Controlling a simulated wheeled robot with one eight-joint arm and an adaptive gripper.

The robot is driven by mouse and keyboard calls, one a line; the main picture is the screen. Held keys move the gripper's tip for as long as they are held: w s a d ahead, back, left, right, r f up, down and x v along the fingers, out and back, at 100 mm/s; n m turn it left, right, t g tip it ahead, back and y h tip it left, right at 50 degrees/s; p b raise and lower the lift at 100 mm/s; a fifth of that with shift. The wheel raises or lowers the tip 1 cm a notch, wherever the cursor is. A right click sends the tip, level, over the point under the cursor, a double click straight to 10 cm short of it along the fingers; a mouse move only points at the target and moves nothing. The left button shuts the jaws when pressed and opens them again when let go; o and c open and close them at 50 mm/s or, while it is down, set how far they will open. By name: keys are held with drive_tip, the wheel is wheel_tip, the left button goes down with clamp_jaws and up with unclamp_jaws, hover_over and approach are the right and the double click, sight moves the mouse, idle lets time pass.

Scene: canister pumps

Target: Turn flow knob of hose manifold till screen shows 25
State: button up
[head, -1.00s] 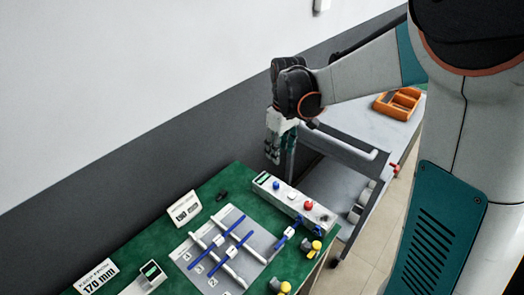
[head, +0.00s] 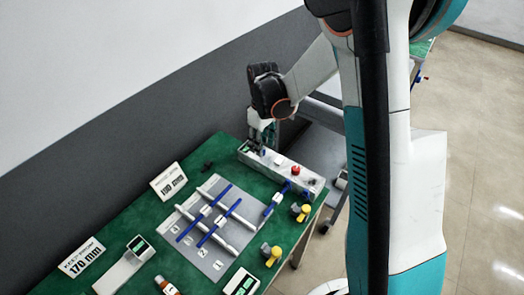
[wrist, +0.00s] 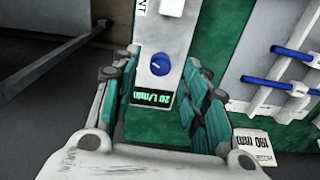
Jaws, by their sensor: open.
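The hose manifold is a long white-grey box (head: 312,180) at the back right of the green table. In the wrist view, its blue flow knob (wrist: 160,65) sits on the top face beside a small screen (wrist: 152,98), which reads 20 L/min in green. My gripper (wrist: 166,88) is open and empty, with one finger on each side of the knob and screen end, apart from the knob as seen there. In the head view, my gripper (head: 267,134) is over the manifold's left end and hides much of the screen and knob.
A red knob (head: 295,170) stands farther along the box. White pipes with blue bars lie on a grey mat (head: 183,238) to the front left. Yellow-topped valves (head: 301,212) stand near the right edge. Signs (head: 168,181) stand by the wall, and a grey cart (head: 322,150) is behind.

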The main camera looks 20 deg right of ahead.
drive_tip(key=shift+f+b, duration=0.3)
drive_tip(key=shift+f, duration=1)
drive_tip(key=shift+c, duration=0.5)
clamp_jaws()
drive_tip(key=m, duration=1.1)
drive_tip(key=shift+m, duration=0.3)
